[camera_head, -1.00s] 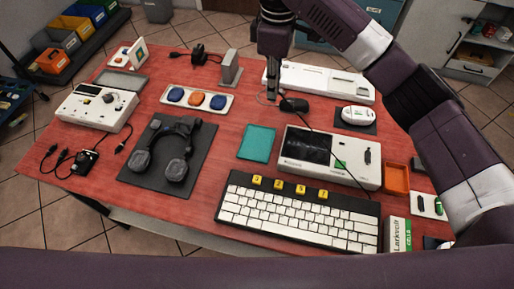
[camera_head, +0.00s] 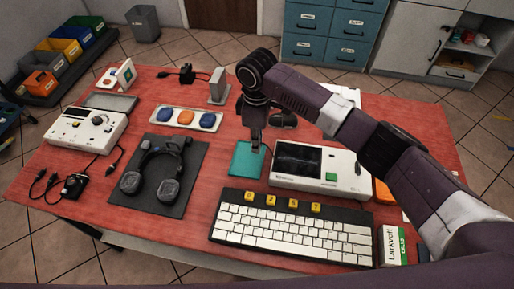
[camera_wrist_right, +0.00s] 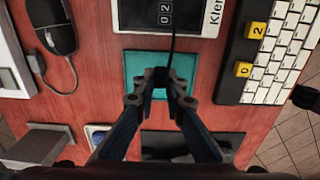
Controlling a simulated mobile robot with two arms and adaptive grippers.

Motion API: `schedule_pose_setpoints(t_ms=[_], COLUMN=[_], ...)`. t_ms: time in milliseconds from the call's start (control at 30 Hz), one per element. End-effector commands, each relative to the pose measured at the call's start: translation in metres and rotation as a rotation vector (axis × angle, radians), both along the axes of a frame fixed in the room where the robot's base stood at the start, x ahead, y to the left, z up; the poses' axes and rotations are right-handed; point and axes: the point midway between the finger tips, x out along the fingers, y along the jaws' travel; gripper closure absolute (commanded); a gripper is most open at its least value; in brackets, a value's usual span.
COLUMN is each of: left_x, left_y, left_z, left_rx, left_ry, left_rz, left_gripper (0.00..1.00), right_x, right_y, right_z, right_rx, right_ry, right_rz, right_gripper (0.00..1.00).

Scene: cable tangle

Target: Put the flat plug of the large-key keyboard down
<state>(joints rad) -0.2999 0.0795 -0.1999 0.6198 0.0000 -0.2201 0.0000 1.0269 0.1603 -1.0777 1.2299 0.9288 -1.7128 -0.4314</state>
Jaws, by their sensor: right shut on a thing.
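The large-key keyboard (camera_head: 290,232), black with white keys and several yellow keys, lies at the front of the red table; part of it shows in the wrist view (camera_wrist_right: 272,60). My right gripper (camera_head: 256,146) is over the teal mat (camera_head: 245,162), which also shows in the wrist view (camera_wrist_right: 135,64). In that view its fingertips (camera_wrist_right: 161,78) are closed together at the mat, with a black cable (camera_wrist_right: 173,38) running away from them. The plug itself is mostly hidden between the fingers. I cannot tell whether it touches the mat. My left gripper is not in view.
A white device with a dark display (camera_head: 352,174) stands right of the mat. A black mouse (camera_head: 284,120) lies behind. A tray of coloured discs (camera_head: 186,118) and headphones on a dark mat (camera_head: 170,168) are to the left. Bare table surrounds the teal mat's left side.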

Motion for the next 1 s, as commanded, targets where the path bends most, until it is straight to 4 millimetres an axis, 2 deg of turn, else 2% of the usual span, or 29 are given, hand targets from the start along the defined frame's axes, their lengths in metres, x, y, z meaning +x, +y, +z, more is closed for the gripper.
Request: schedule_pose_setpoints(t_ms=[100, 233, 633, 667, 800, 1000], left_x=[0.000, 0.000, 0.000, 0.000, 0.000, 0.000], left_y=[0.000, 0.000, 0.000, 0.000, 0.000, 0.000], left_z=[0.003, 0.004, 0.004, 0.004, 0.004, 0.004], left_rx=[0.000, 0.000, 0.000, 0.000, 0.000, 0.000], left_ry=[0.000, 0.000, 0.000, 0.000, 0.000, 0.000], left_rz=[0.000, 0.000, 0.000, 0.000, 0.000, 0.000], left_gripper=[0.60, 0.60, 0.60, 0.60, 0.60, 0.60], right_x=[-0.001, -0.001, -0.001, -0.001, -0.001, -0.001], right_y=[-0.001, -0.001, 0.000, 0.000, 0.000, 0.000], right_z=[-0.019, -0.035, -0.040, -0.040, -0.040, -0.040], right_rx=[-0.003, -0.003, -0.002, -0.002, -0.002, -0.002], right_ry=[0.004, 0.003, 0.001, 0.001, 0.001, 0.001], right_rz=[0.000, 0.001, 0.001, 0.001, 0.001, 0.001], right_gripper=[1.00, 1.00, 1.00, 0.88, 0.73, 0.72])
